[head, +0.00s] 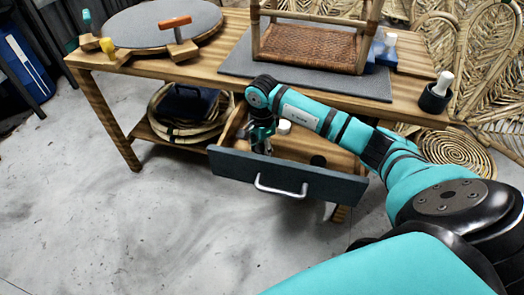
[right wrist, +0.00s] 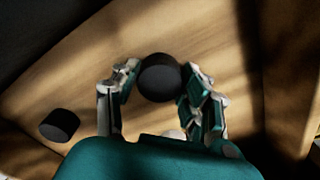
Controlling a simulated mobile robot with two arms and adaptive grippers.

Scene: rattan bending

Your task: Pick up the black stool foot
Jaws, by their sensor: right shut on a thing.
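A black stool foot (right wrist: 158,77), round and dark, sits between the two fingers of my right gripper (right wrist: 157,82) in the right wrist view, with the fingers closed against its sides. In the head view my right gripper (head: 262,146) points down inside the open drawer (head: 282,182), and the held foot is hard to make out there. A second black foot (right wrist: 60,125) lies apart on the drawer's wooden bottom; a dark round piece also shows in the head view (head: 318,160). My left gripper is not in view.
The drawer hangs from the wooden workbench (head: 215,50). A small white round item (head: 284,127) is by the gripper. The woven stool (head: 308,45) stands on a grey mat (head: 235,66) above. Rattan coils (head: 182,120) lie on the lower shelf. Floor at left is clear.

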